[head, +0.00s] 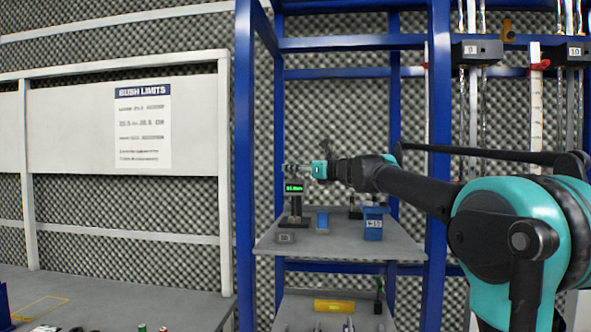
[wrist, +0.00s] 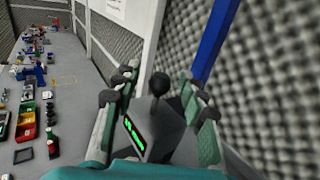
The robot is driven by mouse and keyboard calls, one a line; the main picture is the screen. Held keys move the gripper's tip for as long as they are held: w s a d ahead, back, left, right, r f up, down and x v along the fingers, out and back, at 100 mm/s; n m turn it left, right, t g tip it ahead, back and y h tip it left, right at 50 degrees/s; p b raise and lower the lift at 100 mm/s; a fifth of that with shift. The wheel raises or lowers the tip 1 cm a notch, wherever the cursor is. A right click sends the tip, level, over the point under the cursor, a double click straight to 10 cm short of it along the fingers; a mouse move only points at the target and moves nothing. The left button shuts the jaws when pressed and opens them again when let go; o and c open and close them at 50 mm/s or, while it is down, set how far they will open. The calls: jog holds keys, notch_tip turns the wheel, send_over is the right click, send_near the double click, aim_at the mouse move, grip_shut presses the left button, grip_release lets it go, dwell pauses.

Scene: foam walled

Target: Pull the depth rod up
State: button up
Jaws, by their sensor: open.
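A depth gauge with a lit green display (head: 294,188) stands on the grey shelf inside the blue frame. In the wrist view its display (wrist: 134,135) is close, at the lower left between my fingers. A black ball knob on a short stem (wrist: 159,84), which looks like the top of the depth rod, shows between the fingers. My gripper (head: 292,169) is at the top of the gauge in the head view. In the wrist view my gripper (wrist: 162,92) is open, a finger on each side of the knob with visible gaps. The rod's lower part is hidden.
A blue block (head: 373,224) and a small blue piece (head: 322,220) stand right of the gauge on the shelf (head: 330,246). Blue posts (head: 243,170) flank it. A lower shelf holds a yellow piece (head: 334,306). A long cluttered bench (wrist: 75,110) lies left in the wrist view.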

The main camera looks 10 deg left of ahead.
grip_shut()
dwell(0.3)
jog(key=shift+r, duration=2)
grip_release()
